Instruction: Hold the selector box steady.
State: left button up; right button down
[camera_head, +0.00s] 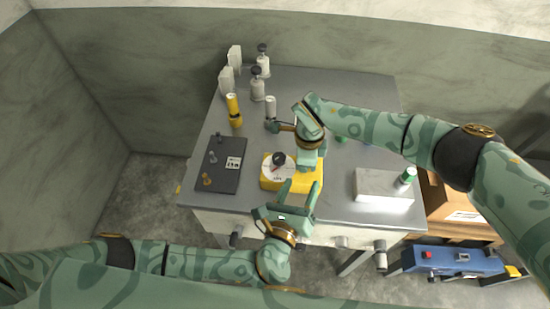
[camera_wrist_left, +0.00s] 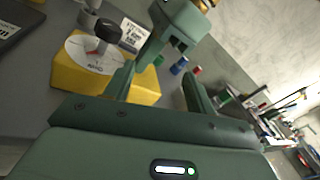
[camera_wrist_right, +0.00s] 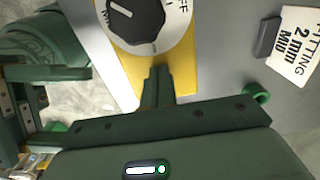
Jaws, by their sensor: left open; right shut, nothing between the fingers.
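The selector box (camera_head: 268,184) is yellow, with a white dial and a black knob (camera_head: 279,158) on top, and sits on the grey table. My left gripper (camera_head: 300,187) is open at the box's near side. My right gripper (camera_head: 310,165) is shut and empty above the box's right part. In the right wrist view, its closed fingertips (camera_wrist_right: 159,76) are just beside the dial (camera_wrist_right: 180,35).
A dark panel with several small knobs (camera_head: 232,178) lies left of the box. A yellow cylinder (camera_head: 234,110) and a white one (camera_head: 270,108) stand behind. A pale block (camera_head: 375,188) and a green-capped cylinder (camera_head: 406,177) are at the right. The table's front edge is close.

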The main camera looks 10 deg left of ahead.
pick_arm(q)
jog(key=s+m+g+h, duration=0.1)
jog(key=s+h, duration=0.1)
jog(key=h, duration=0.1)
jog(key=m+g+h, duration=0.6)
jog(key=m+g, duration=0.8)
jog(key=m, duration=0.3)
send_near(277, 158)
jog(key=x, duration=0.9)
